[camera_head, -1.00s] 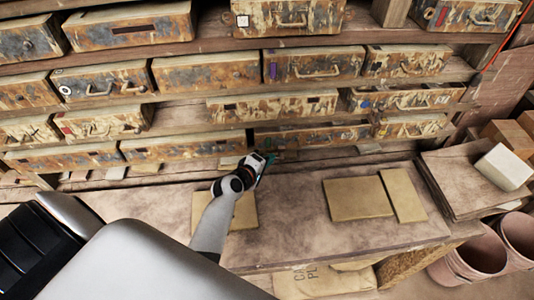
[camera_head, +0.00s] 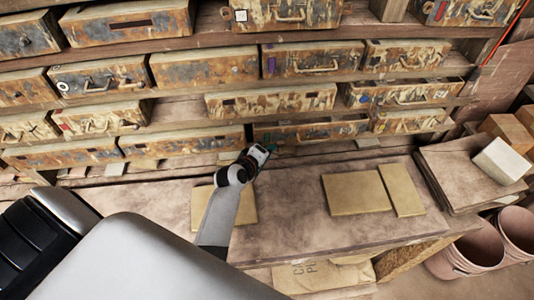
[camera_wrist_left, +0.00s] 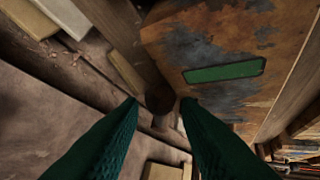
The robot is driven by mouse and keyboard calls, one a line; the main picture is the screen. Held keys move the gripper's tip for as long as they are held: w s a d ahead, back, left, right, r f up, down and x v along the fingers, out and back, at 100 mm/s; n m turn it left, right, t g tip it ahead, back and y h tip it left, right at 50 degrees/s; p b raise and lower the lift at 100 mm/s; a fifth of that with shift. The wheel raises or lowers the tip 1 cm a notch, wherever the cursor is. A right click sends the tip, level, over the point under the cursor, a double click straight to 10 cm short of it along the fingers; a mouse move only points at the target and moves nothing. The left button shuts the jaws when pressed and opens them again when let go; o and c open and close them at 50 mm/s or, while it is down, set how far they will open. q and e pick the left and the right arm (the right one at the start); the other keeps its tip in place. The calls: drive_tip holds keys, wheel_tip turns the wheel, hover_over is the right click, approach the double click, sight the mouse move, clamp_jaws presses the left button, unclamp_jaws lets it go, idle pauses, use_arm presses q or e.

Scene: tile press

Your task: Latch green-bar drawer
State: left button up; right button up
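A rusty, blotched drawer with a green bar (camera_wrist_left: 225,72) on its front fills the upper right of the left wrist view. I take it for the bottom-row drawer (camera_head: 190,144) just left of my gripper in the head view; its bar's colour is unclear there. Its front stands out further than the drawer to its right. My left gripper (camera_head: 268,148) is near that drawer's right end. In the left wrist view, its green fingers (camera_wrist_left: 160,101) are apart with nothing clearly held. A dark round shape shows beyond the tips; contact is unclear. My right gripper is not in view.
The neighbouring bottom-row drawer (camera_head: 318,131) sits further back. A bench (camera_head: 290,215) below carries flat tan tiles (camera_head: 356,194). A white block (camera_head: 501,160) lies on stacked boards at right, above pink buckets (camera_head: 470,255). Shelf boards run above the drawers.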

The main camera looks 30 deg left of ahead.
use_arm(q)
drive_tip(key=v, duration=1.2)
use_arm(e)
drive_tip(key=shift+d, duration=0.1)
